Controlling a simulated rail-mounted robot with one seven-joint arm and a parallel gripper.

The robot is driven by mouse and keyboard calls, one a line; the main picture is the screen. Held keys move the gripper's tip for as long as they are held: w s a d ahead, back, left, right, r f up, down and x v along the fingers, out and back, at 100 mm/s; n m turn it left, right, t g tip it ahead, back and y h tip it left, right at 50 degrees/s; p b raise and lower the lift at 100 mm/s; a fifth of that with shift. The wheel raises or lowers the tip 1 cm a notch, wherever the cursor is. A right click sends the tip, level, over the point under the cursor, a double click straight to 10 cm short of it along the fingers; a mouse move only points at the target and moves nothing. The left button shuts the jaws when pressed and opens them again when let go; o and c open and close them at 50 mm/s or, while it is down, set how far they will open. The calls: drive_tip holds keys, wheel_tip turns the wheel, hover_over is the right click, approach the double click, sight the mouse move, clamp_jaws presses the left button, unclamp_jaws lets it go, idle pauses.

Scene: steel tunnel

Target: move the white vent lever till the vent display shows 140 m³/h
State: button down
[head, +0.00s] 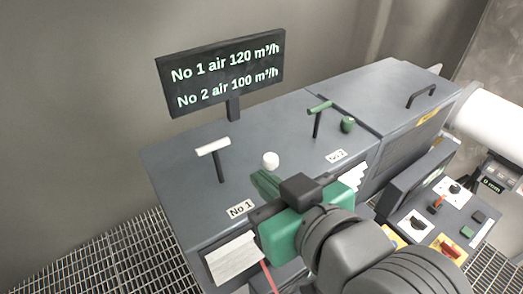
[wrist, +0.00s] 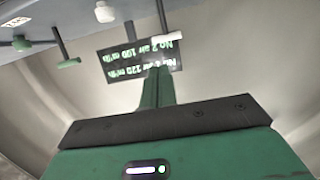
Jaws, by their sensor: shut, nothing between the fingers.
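The white vent lever (head: 213,147) is a white T-bar on a dark stem, standing on the grey cabinet top behind the "No 1" label. It also shows in the wrist view (wrist: 170,38). The vent display (head: 222,73) reads "No 1 air 120 m³/h" and "No 2 air 100 m³/h"; it appears upside down in the wrist view (wrist: 140,60). My gripper (head: 264,183) is shut and empty, with green fingers. In the head view it is to the right of and nearer than the white lever, apart from it. Its fingertips also show in the wrist view (wrist: 158,72).
A white round knob (head: 270,160) stands close behind my fingers. A green T-lever (head: 319,107) and a green knob (head: 347,124) stand farther right, by the "No 2" label (head: 336,156). A control box (head: 440,215) is at the right.

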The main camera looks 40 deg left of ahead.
sight(215, 149)
drive_tip(key=shift+g, duration=0.4)
drive_tip(key=p+x, duration=0.1)
drive_tip(key=x, duration=0.3)
drive_tip(key=p+x, duration=0.1)
drive_tip(key=x, duration=0.3)
drive_tip(key=p+x, duration=0.1)
drive_tip(key=x, duration=0.3)
drive_tip(key=shift+s+a+p, duration=0.3)
drive_tip(key=shift+s+p, duration=0.05)
drive_tip(key=shift+p, duration=0.05)
drive_tip(key=shift+w+a+f, duration=0.15)
drive_tip(key=shift+a+f, duration=0.05)
drive_tip(key=shift+a, duration=0.1)
